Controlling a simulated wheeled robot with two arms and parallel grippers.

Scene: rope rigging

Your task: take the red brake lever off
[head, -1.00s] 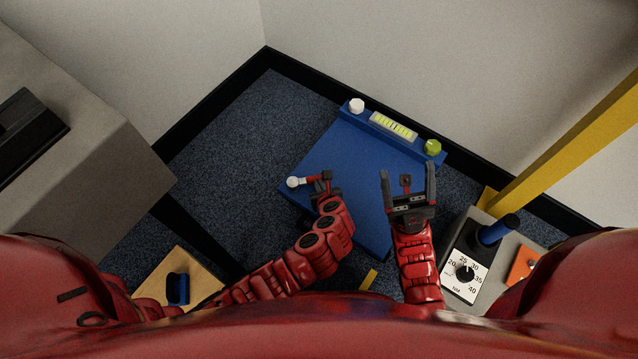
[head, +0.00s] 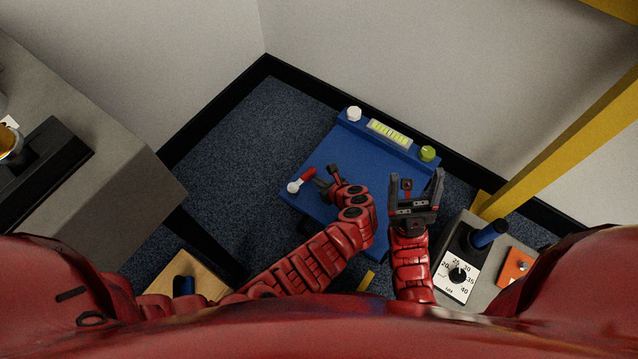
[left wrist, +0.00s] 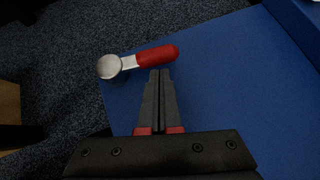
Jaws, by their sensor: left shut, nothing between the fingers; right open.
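The red brake lever (head: 306,176) has a red grip and a round pale metal hub, and lies at the left edge of the blue panel (head: 375,160). It also shows in the left wrist view (left wrist: 157,56), with its hub to the left and its grip to the right. My left gripper (head: 328,178) is beside the red grip end, its fingers shut together and empty. In the left wrist view its fingertips (left wrist: 159,72) point at the grip, close to it; I cannot tell whether they touch. My right gripper (head: 421,186) is open and empty over the panel's right side.
A white knob (head: 354,114), a level-like gauge (head: 390,134) and a green knob (head: 428,153) line the panel's far edge. A grey box with a dial (head: 458,274) and blue handle (head: 489,233) stands right. A yellow post (head: 560,145) rises at right.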

